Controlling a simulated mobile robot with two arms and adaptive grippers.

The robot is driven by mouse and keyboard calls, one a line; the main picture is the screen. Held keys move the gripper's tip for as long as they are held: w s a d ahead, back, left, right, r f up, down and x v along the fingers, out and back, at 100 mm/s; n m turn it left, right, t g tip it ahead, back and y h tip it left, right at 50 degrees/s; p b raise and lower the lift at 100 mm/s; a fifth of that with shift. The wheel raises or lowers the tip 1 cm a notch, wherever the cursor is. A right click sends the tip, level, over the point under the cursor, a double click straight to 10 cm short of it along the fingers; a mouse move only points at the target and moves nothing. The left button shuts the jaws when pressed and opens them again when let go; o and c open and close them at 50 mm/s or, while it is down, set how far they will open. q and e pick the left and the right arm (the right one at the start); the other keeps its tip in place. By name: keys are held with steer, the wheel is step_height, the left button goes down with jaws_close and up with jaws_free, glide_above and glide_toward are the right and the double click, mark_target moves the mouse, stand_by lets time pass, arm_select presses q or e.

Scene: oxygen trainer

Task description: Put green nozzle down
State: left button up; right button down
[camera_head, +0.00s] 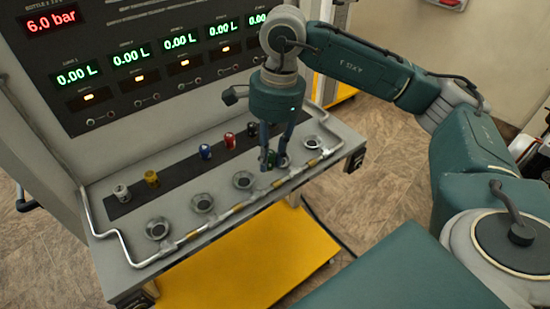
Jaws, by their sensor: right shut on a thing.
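My right gripper (272,160) reaches down from above to the front row of round sockets on the grey shelf. Its fingers are shut on the green nozzle (283,160), which shows only as a small green patch by the fingertips. The nozzle is at the second socket from the right; the fingers hide most of that socket, and I cannot tell whether the nozzle is seated in it or just above. My left gripper is not in view.
Other sockets (202,202) look empty. A metal rail (215,219) runs along the shelf front. The display panel (150,60) stands behind.

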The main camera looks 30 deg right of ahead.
steer(key=w+d+r+m+t+h, duration=0.1)
steer(key=w+d+r+m, duration=0.2)
steer(key=r+m, duration=0.55)
steer(key=w+d+r+m+h, duration=0.1)
steer(key=w+d+r+m, duration=0.4)
steer(key=m, duration=0.6)
steer(key=f, duration=0.6)
steer(key=s+a+f, duration=0.1)
steer(key=f, duration=0.5)
steer(key=s+f, duration=0.1)
steer(key=f, duration=0.6)
steer(key=shift+s+a, duration=0.15)
steer(key=shift+s, duration=0.05)
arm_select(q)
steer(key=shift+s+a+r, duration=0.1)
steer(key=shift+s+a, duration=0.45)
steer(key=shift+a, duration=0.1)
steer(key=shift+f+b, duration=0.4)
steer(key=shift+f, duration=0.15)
arm_select(e)
steer(key=shift+f, duration=0.6)
